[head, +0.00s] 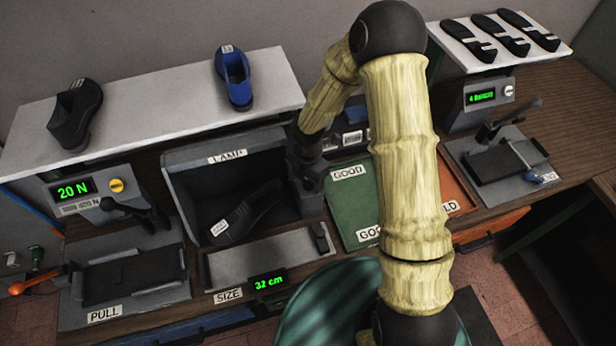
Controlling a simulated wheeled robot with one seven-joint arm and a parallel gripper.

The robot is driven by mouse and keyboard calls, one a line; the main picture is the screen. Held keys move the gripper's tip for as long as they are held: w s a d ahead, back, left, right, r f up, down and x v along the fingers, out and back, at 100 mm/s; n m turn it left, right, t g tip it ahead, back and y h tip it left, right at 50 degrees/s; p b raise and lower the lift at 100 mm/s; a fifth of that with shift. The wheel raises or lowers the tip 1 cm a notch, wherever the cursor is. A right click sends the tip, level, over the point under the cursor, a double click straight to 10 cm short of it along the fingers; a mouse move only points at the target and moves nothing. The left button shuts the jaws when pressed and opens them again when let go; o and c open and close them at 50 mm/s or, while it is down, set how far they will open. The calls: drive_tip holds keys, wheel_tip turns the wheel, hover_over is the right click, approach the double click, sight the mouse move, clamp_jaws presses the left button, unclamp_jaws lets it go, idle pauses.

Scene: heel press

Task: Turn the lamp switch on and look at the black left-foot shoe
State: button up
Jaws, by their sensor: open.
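A black shoe (243,207) lies on its side or tilted inside the grey booth labelled LAMP (215,157), with a white tag at its lower left end. The tag's print is too small to read. The booth's inside is dark, with no lamp light showing. I cannot make out the lamp switch. A second black shoe (76,115) with a heel stands on the white shelf at the left; I cannot tell which foot either is for. My gripper (309,186) points down at the booth's right side, open and apart from the shoe; its fingertips are hard to make out.
A blue shoe (233,78) stands on the white shelf (160,112). The PULL press (135,275) reads 20 N; the SIZE plate (262,258) reads 32 cm. A green GOOD mat (352,205) lies right of the booth, partly behind my arm. Several soles (500,35) lie at upper right.

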drive_tip(key=c, duration=1)
drive_tip(key=shift+m, duration=0.4)
drive_tip(key=m+b, duration=0.2)
drive_tip(key=m, duration=0.3)
drive_tip(key=shift+w+b, duration=0.1)
drive_tip(key=shift+b, duration=0.2)
drive_tip(key=m+b, duration=0.2)
drive_tip(key=m, duration=0.4)
drive_tip(key=shift+w, duration=0.1)
